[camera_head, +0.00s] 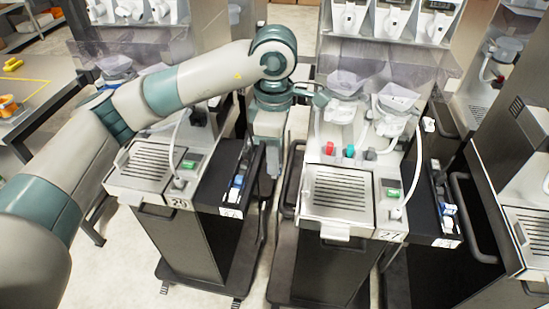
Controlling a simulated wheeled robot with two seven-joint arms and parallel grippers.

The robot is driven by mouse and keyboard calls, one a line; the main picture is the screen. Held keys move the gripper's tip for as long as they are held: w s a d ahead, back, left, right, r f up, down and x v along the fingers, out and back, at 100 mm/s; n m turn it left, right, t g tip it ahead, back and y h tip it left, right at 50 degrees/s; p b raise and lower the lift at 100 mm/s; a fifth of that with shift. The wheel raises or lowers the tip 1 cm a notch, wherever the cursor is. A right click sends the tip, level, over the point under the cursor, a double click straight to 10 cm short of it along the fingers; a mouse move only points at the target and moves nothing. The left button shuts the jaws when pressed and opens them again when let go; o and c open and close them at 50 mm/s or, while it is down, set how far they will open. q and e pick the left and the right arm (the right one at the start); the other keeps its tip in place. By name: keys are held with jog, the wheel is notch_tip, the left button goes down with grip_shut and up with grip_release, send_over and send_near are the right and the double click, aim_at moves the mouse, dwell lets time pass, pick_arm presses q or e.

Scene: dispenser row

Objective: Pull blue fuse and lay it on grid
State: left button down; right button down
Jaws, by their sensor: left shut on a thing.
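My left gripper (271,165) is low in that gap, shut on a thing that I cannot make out. A small blue piece (350,151) stands beside a red piece (329,147) behind the slatted grid (341,190) of machine 27; my gripper is to its left, apart from it. Other blue and white pieces (237,183) sit in the black side box of machine 20. Machine 20 has its own slatted grid (150,160). My right gripper is not in view.
Clear hoppers (397,98) and hoses overhang the back of machine 27. A black side box (436,212) stands at its right. Dark side handles narrow the gap around my gripper. Another machine (528,235) is at the right edge. Both grids look bare.

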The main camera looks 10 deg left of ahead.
pick_arm(q)
jog(key=shift+r, duration=0.25)
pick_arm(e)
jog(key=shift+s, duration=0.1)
pick_arm(q)
jog(key=shift+r, duration=0.35)
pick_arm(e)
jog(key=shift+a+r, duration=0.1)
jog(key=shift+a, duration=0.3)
pick_arm(q)
jog(key=shift+r, duration=0.15)
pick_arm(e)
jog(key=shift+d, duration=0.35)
pick_arm(q)
jog(key=shift+r, duration=0.1)
jog(key=shift+r, duration=1.5)
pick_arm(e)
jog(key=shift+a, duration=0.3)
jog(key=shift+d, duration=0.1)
